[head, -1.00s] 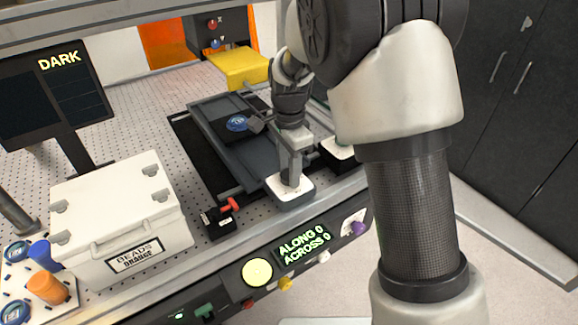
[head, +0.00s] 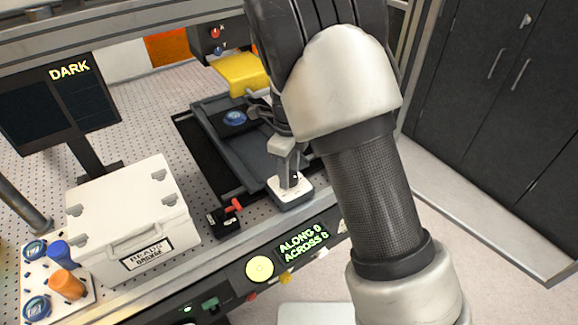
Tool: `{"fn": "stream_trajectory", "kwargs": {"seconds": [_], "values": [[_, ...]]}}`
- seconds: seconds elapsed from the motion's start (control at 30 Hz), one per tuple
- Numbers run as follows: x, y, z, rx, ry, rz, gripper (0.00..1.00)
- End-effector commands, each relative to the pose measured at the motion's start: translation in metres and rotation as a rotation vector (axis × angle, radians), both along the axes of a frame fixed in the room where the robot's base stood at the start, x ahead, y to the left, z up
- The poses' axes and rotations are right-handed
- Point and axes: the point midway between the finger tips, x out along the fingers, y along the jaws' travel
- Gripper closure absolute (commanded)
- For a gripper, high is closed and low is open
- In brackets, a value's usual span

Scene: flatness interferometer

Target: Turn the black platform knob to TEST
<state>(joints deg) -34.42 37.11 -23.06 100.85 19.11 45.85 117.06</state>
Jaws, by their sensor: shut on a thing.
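My gripper (head: 287,180) points down onto a small box with a white top (head: 303,188) at the front right of the bench. It is shut on the black platform knob there. The fingers cover almost all of the knob, so I cannot read which mark it points to. Behind the box lies the dark platform (head: 258,155) with a round blue-topped piece (head: 235,118) on it. The screen (head: 69,70) at the left reads DARK. The front display (head: 303,243) reads ALONG 0, ACROSS, with its last digit unclear.
A white case labelled BEADS (head: 130,215) stands left of a small black block with a red lever (head: 226,220). A tray with blue and orange pieces (head: 90,293) is at the front left. My arm covers the right end.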

Motion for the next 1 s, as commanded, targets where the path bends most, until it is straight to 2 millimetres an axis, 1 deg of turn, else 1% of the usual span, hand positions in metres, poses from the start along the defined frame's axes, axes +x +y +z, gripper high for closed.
{"fn": "stream_trajectory", "kwargs": {"seconds": [0.03, 0.3, 0.5, 0.7, 1.0], "values": [[-0.0002, 0.0004, 0.0035, -0.002, 0.001, -0.041, 0.85], [0.0008, 0.0001, 0.0019, -0.001, -0.002, -0.289, 0.85], [0.0012, 0.0002, 0.0008, 0.0, -0.002, -0.44, 0.85], [0.0015, -0.0003, 0.0004, 0.0, -0.002, -0.547, 0.85], [0.0018, -0.0004, 0.0006, 0.001, -0.003, -0.62, 0.85]]}}
